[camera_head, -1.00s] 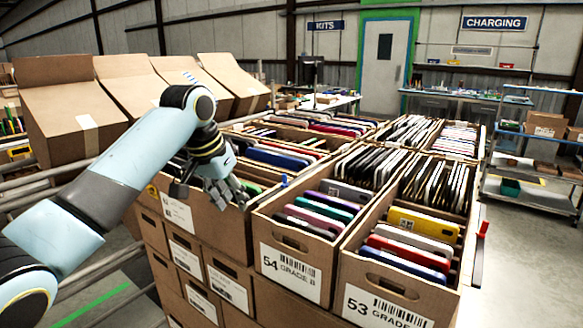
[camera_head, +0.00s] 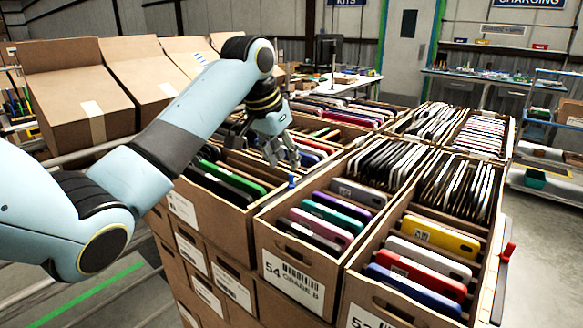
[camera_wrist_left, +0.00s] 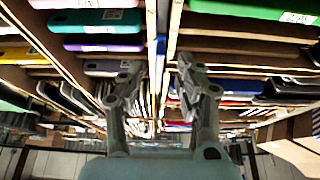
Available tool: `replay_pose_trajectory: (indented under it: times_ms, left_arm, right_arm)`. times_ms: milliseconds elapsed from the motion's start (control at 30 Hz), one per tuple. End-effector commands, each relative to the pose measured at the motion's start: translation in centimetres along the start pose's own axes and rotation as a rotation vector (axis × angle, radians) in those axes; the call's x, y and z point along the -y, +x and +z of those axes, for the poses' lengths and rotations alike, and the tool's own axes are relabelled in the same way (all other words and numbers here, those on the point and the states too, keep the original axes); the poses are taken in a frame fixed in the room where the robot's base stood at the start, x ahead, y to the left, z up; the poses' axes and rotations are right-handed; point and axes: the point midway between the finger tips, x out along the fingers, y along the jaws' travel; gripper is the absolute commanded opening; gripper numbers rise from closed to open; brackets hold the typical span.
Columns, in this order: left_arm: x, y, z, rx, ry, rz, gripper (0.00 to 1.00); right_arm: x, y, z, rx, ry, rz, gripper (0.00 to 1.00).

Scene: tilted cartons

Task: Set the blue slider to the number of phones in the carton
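The blue slider (camera_head: 292,181) is a small blue tab on the edge between the left carton and the carton marked 54 GRADE B. A blue piece, apparently the slider or its strip, shows in the left wrist view (camera_wrist_left: 161,46). My left gripper (camera_head: 284,160) is just above and behind the slider, pointing down, empty. In the left wrist view its two fingers (camera_wrist_left: 157,75) are spread apart. The carton marked 54 (camera_head: 292,278) holds purple, teal, pink, and dark phones at its front, with thin dark and white ones behind. My right gripper is not in view.
The left carton (camera_head: 240,222) holds green and dark phones. The right front carton (camera_head: 392,310) holds yellow, white, red and blue phones; a red slider (camera_head: 508,252) stands at its right edge. Tilted cartons (camera_head: 66,122) line the back left. Open floor lies right.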

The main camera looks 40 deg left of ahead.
Motion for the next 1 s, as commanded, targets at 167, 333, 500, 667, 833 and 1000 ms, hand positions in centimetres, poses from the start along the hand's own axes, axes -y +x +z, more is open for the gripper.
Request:
replay_pose_trajectory:
  times_ms: [167, 333, 500, 667, 833, 1000]
  left_arm:
    - [0.0, 3.1, 0.0, 0.002, -0.002, 0.001, 0.35]
    - [0.0, 4.7, 0.0, 0.0, -0.001, 0.0, 0.35]
    - [0.0, 5.0, 0.0, -0.001, 0.0, -0.001, 0.35]
    - [0.0, 5.0, 0.0, -0.001, 0.0, -0.001, 0.32]
    - [0.0, 5.0, 0.0, -0.001, 0.0, -0.001, 0.1]
    - [0.0, 4.9, 0.0, -0.001, 0.0, -0.001, 0.0]
  right_arm:
    - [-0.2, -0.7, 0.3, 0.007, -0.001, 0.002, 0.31]
    - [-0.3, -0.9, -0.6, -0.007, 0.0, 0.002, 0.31]
    - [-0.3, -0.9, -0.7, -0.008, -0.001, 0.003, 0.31]
    - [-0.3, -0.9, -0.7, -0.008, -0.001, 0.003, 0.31]
    - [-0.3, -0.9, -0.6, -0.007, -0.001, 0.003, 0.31]
    - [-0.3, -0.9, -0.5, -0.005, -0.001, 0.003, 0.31]
